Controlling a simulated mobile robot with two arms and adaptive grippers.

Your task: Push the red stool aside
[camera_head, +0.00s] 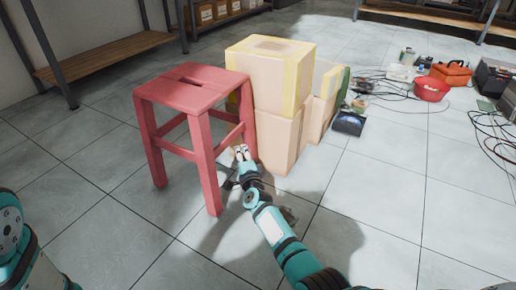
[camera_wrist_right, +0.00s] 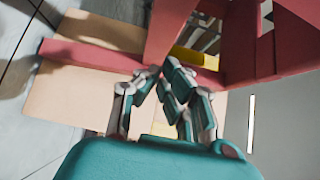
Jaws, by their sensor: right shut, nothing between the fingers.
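The red stool (camera_head: 188,90) stands upright on the tiled floor, left of the stacked boxes. My right gripper (camera_head: 241,153) is low beside the stool's right-hand legs, between the stool and the boxes. In the right wrist view my gripper (camera_wrist_right: 167,80) is shut with nothing between its fingers. The red stool's bars (camera_wrist_right: 90,55) lie just beyond the fingertips there; I cannot tell whether they touch. My left gripper is out of view; only part of my left arm shows at the lower left.
Cardboard boxes (camera_head: 275,135) are stacked close to the stool's right side. A shelf (camera_head: 105,58) stands behind at the left. A red bowl (camera_head: 431,89), an orange toolbox (camera_head: 451,73) and cables lie at the right. The floor left of the stool is clear.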

